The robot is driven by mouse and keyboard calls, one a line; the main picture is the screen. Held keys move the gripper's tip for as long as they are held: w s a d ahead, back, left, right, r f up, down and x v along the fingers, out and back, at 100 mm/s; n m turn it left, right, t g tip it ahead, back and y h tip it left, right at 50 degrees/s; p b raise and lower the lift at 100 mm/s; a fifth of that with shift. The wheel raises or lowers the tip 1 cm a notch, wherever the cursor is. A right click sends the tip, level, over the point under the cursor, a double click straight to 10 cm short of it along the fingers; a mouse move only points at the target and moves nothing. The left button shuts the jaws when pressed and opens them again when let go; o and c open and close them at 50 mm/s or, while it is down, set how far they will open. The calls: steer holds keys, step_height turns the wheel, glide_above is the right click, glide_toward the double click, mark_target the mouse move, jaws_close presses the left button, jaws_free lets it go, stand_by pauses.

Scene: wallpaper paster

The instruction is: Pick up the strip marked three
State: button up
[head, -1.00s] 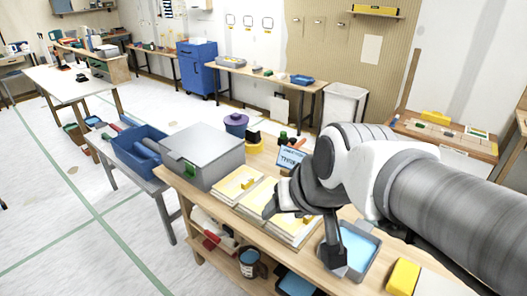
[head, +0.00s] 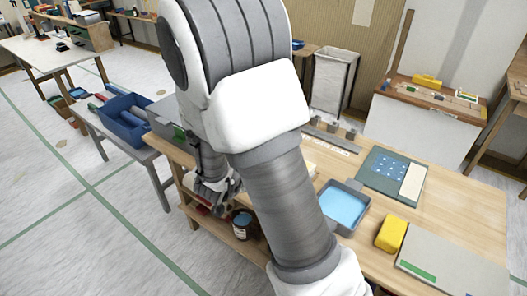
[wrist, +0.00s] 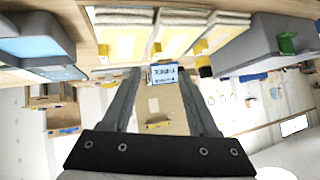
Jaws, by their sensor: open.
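In the wrist view, pale strips lie side by side on the bench, each with a yellow block: a left one (wrist: 124,40), a middle one (wrist: 174,40) and a right one (wrist: 221,38). I cannot read which is marked three. A small blue-and-white sign (wrist: 163,74) shows beyond them, its lettering upside down and unclear. My gripper (wrist: 158,78) is open, with nothing seen between its fingers. In the head view my gripper (head: 214,198) hangs near the bench's front edge; my arm hides most of the strips and the sign.
A grey tray of blue liquid (head: 343,206), a yellow block (head: 391,234) and a green cutting board (head: 386,172) are on the bench right of my arm. A grey box (wrist: 262,42) stands beside the strips. A paint tin (head: 242,224) sits on the lower shelf.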

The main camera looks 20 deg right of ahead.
steer(key=s+d+f+m+g+h, duration=0.2)
steer(key=s+d+f+h, duration=0.3)
steer(key=d+h, duration=0.15)
steer(key=shift+y, duration=0.45)
steer(key=b+x, duration=0.1)
steer(key=x, duration=1)
steer(key=shift+w+d, duration=0.3)
steer(key=shift+d, duration=0.05)
steer(key=shift+f+b+x, duration=0.15)
steer(key=shift+b+x, duration=0.05)
steer(key=shift+x, duration=1.15)
steer(key=shift+f+b+x, duration=0.1)
steer(key=shift+b+x, duration=0.05)
steer(key=shift+x, duration=1.2)
steer(key=shift+a, duration=0.2)
jaws_close()
